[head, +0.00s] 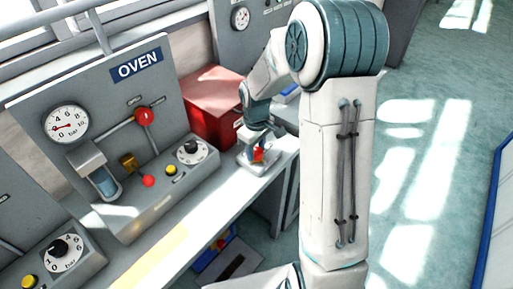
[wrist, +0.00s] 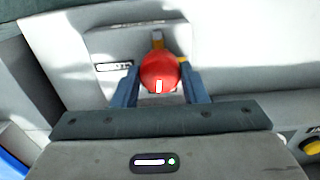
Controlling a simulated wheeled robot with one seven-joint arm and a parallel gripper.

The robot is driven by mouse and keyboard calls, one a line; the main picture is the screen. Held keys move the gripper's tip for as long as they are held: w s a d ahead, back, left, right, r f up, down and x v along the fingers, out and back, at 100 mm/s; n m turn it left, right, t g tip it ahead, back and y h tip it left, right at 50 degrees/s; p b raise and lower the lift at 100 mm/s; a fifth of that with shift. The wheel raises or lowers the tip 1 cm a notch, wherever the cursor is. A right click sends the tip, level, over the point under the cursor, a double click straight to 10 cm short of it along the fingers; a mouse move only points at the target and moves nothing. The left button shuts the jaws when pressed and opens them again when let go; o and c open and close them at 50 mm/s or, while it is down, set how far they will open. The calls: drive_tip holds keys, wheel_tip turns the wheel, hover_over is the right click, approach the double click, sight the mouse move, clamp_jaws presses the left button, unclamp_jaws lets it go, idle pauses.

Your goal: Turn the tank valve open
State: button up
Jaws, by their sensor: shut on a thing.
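A round red valve knob (wrist: 159,70) with a white mark sits on a small grey block (wrist: 112,50) with a dark label, too blurred to read. The white mark shows on the knob's lower side in the wrist view. My gripper (wrist: 160,84) is shut on the knob, with one blue finger on each side. In the head view the red knob (head: 258,155) shows under my gripper (head: 257,146) on the bench's right part. The fingers hide part of it there. I cannot tell whether this is the tank valve.
The OVEN panel (head: 135,70) stands to the left, with a gauge (head: 66,124), a round red handle (head: 146,116) and a dial (head: 191,152). A red box (head: 208,104) stands just behind my gripper. The floor (head: 425,150) to the right is clear near a blue-edged board (head: 490,230).

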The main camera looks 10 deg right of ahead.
sight(256, 150)
drive_tip(key=shift+w+r+n, duration=0.1)
drive_tip(key=shift+w+n, duration=0.05)
drive_tip(key=shift+n, duration=0.95)
drive_tip(key=o, duration=1)
wheel_tip(256, 150, up, 14)
drive_tip(key=shift+f, duration=0.15)
